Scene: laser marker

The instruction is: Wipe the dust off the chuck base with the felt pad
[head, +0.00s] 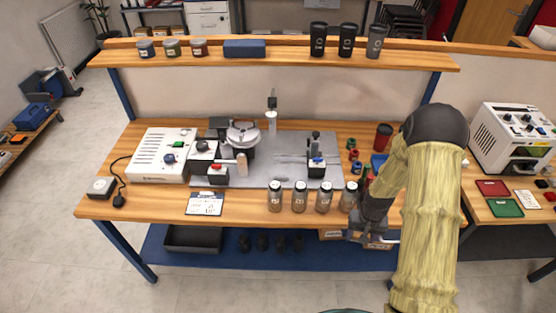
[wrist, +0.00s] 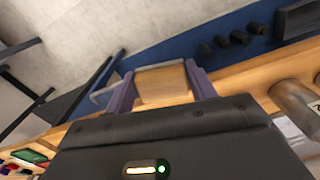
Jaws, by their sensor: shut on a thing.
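My gripper (head: 372,234) is low at the front right edge of the bench, past the rightmost jar. In the wrist view its two purple-grey fingers (wrist: 160,88) stand apart with a tan block (wrist: 163,86) filling the gap. The block has a thin grey far edge; I take it for the felt pad, though its wiping face is hidden. Dust is too small to make out.
Several jars (head: 299,196) line the front edge between my gripper and the machine. A white control box (head: 162,154) is at left. A small dark stand (head: 316,158) is on the grey plate (head: 284,168). Cups and tins fill the upper shelf (head: 280,53). Boxes sit below the bench.

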